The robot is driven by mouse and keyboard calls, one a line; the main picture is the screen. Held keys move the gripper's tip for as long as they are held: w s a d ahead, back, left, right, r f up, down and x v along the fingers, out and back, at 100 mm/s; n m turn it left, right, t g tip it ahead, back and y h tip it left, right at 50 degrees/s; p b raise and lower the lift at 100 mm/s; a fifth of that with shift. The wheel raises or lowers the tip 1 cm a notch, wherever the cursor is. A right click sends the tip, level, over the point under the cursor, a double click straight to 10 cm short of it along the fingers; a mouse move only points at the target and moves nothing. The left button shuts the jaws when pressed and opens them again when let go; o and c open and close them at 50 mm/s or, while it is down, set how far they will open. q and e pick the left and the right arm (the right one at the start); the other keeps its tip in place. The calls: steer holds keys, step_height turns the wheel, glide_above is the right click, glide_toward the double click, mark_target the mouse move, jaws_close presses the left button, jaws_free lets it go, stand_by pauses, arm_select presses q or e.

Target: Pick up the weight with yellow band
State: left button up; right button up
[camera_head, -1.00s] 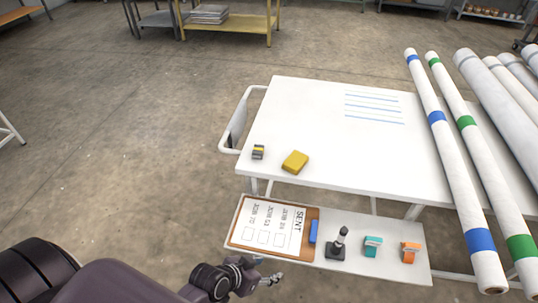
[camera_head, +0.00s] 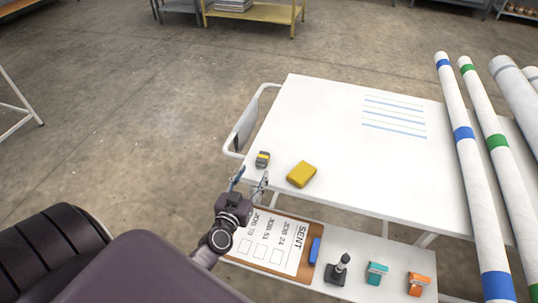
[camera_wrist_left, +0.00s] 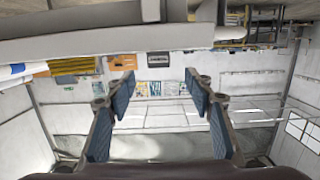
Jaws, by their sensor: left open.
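The weight with yellow band (camera_head: 263,159) is a small dark grey block with a yellow stripe, on the white table's (camera_head: 340,160) near left corner. My left gripper (camera_head: 251,177) is open and empty at the table's near left edge, just nearer the camera than the weight and apart from it. Its two spread fingers also show in the left wrist view (camera_wrist_left: 159,85), with nothing between them. I cannot make out the weight in that view. My right gripper does not show.
A yellow block (camera_head: 301,174) lies just right of the weight. A lower shelf holds a clipboard (camera_head: 270,245), blue eraser-like piece (camera_head: 315,250), dark stamp (camera_head: 338,270), teal item (camera_head: 376,273) and orange item (camera_head: 418,284). Long white rolls (camera_head: 470,165) lie at right.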

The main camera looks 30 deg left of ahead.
mark_target(263, 155)
arm_select(q)
steer(key=shift+w+a+r, duration=0.1)
steer(key=shift+w+a, duration=0.1)
steer(key=shift+w, duration=0.15)
steer(key=shift+w+a, duration=0.1)
steer(key=shift+w, duration=0.2)
steer(key=shift+x, duration=0.9)
steer(key=x, duration=0.3)
steer(key=shift+w+b, duration=0.3)
steer(key=shift+w, duration=0.25)
jaws_close()
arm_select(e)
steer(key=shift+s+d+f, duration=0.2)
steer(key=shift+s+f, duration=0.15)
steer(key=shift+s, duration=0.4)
